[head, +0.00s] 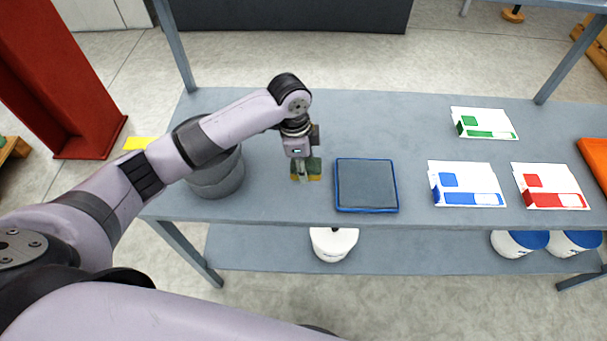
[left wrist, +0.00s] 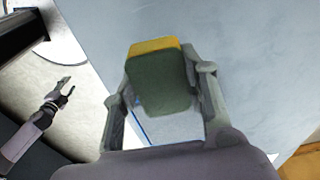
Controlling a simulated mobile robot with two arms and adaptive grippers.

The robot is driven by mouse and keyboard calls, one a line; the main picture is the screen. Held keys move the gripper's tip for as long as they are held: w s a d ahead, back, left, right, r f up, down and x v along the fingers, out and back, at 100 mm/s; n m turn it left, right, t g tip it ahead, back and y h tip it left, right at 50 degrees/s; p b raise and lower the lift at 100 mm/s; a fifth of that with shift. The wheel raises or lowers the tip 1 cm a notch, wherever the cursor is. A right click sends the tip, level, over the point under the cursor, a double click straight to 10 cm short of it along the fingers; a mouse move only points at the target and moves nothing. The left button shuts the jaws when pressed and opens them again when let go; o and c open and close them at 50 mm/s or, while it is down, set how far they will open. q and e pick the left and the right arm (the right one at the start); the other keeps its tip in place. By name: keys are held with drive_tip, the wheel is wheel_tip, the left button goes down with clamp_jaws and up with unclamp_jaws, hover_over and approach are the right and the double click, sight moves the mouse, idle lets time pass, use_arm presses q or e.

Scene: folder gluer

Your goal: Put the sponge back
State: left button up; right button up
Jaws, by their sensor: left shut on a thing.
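A green and yellow sponge (head: 315,166) is held by my left gripper (head: 303,174), above the grey table and left of the blue-rimmed dark pad (head: 366,186). In the left wrist view the sponge (left wrist: 160,80) sits between the two fingers of the left gripper (left wrist: 164,85), green face toward the camera and yellow edge at the far end. A blue-edged pale surface shows below it, partly hidden by the gripper. My right gripper (left wrist: 65,90) appears at the left of the left wrist view, with its fingers apart and empty, away from the sponge.
A grey round bucket (head: 217,178) stands at the table's left, under my left arm. Green (head: 484,123), blue (head: 466,185) and red (head: 549,187) marked cartons lie right of the pad. An orange tray (head: 595,155) is at the right edge. White tubs stand on the lower shelf (head: 430,257).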

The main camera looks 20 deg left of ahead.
sight(303, 185)
use_arm(q)
drive_tip(key=shift+f, duration=2.7)
drive_tip(key=shift+f, duration=0.15)
drive_tip(key=o, duration=1.1)
drive_tip(key=r, duration=0.4)
drive_tip(key=a+r, duration=0.1)
drive_tip(key=r, duration=0.7)
drive_tip(key=shift+s+a+r+b, duration=0.15)
drive_tip(key=shift+s+b, duration=0.05)
drive_tip(key=shift+b, duration=0.15)
